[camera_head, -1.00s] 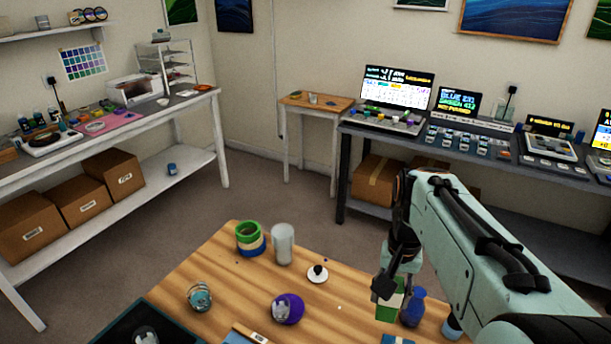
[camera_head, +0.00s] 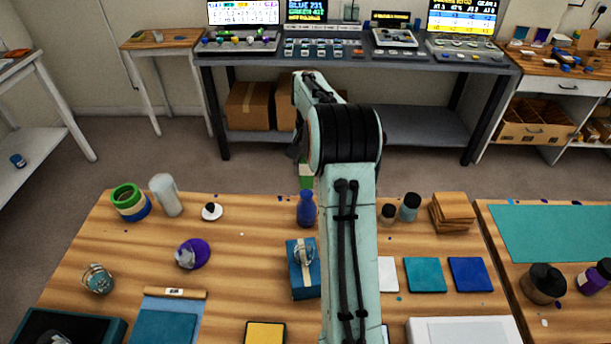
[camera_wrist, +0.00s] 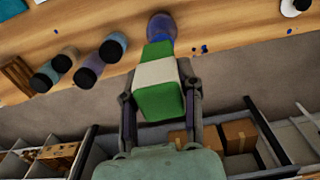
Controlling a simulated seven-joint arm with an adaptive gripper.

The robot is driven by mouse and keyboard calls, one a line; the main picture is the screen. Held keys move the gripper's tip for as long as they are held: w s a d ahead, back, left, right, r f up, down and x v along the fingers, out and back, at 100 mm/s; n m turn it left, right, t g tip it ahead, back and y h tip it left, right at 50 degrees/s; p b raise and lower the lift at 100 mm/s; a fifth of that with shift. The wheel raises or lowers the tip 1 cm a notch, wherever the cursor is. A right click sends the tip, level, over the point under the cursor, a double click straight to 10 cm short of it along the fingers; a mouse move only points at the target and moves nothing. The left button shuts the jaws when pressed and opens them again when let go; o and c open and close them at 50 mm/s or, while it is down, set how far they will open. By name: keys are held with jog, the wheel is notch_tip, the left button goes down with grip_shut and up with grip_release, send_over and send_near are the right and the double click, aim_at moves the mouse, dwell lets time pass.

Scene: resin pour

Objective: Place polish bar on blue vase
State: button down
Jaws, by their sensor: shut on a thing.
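The polish bar is a green block with a cream band (camera_wrist: 158,85), held between the fingers of my gripper (camera_wrist: 160,92) in the wrist view. In the head view a small part of the green bar (camera_head: 306,180) shows just above the blue vase in the picture. My gripper there is mostly hidden behind my arm. The blue vase (camera_head: 306,211) stands upright near the table's far edge. It also shows just beyond the bar's end in the wrist view (camera_wrist: 162,27). I cannot tell whether bar and vase touch.
A blue box (camera_head: 301,275) with a clear item on top stands in front of the vase. Small jars (camera_head: 410,207) and stacked wooden blocks (camera_head: 452,212) are to the right. A grey cylinder (camera_head: 166,196) and tape rolls (camera_head: 130,202) stand at the left.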

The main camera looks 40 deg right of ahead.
aim_at(306, 178)
jog(key=shift+w+d+f, duration=0.25)
jog(key=shift+w+f, duration=0.1)
jog(key=shift+f, duration=1.7)
jog(key=c, duration=0.7)
grip_release()
jog(key=shift+f, duration=0.15)
jog(key=shift+c, duration=0.2)
